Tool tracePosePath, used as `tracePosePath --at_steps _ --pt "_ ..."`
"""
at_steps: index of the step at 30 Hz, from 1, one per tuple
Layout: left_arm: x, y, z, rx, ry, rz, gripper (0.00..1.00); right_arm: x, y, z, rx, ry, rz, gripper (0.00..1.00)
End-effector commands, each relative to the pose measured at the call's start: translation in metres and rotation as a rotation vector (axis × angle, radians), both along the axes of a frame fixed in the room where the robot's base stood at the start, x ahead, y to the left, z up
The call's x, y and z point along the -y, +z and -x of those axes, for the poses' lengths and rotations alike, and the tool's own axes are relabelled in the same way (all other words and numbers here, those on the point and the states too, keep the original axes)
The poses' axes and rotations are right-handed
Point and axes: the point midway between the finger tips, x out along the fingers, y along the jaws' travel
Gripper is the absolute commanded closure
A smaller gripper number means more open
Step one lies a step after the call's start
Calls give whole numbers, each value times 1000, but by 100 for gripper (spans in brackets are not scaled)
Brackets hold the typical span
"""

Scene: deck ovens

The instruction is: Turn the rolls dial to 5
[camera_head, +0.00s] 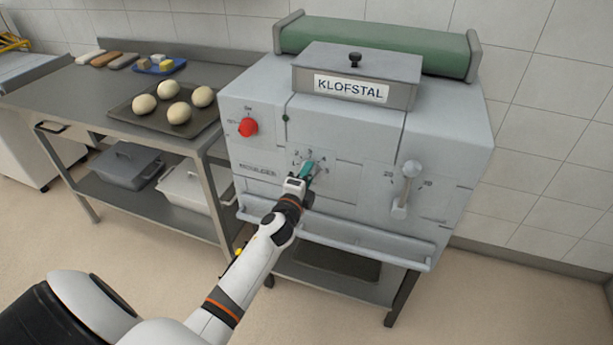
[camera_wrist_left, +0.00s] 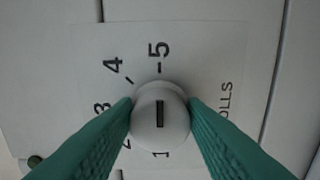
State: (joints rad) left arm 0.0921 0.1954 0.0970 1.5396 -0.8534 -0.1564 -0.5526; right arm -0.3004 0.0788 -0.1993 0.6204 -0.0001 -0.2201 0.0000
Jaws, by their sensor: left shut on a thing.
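The rolls dial (camera_wrist_left: 174,128) is a pale round knob on a grey panel. In the left wrist view, the numbers appear turned on their side, with 5 at the top, 4 and 3 down the left and 1 at the bottom. The knob's dark line stands upright in the picture, in line with the 5 tick above and the 1 below; I cannot tell which end is the pointer. My left gripper (camera_head: 309,172) has its green fingers shut on the knob from both sides. In the head view the fingers hide most of the dial. My right gripper is not in view.
The machine (camera_head: 340,135) carries a red knob (camera_head: 248,127) left of the dial and a lever (camera_head: 405,190) on the right. A ledge (camera_head: 340,236) runs below. A steel table (camera_head: 85,95) with a tray of dough balls (camera_head: 178,113) stands at left.

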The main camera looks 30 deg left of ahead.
Motion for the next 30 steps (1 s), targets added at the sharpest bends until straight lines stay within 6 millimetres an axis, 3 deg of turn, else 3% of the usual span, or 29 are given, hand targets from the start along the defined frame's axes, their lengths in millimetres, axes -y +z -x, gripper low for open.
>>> tracePosePath --at_steps 3,4,7,19,30 --pt "0 0 0 -1 0 -3 85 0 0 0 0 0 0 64" --pt "0 0 0 -1 0 -3 57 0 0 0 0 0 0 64" --pt "0 0 0 0 0 -2 41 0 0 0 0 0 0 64" --pt "2 -1 9 -1 -1 -1 41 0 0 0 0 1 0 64" --pt "20 -3 82 -2 -1 -1 41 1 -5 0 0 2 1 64"
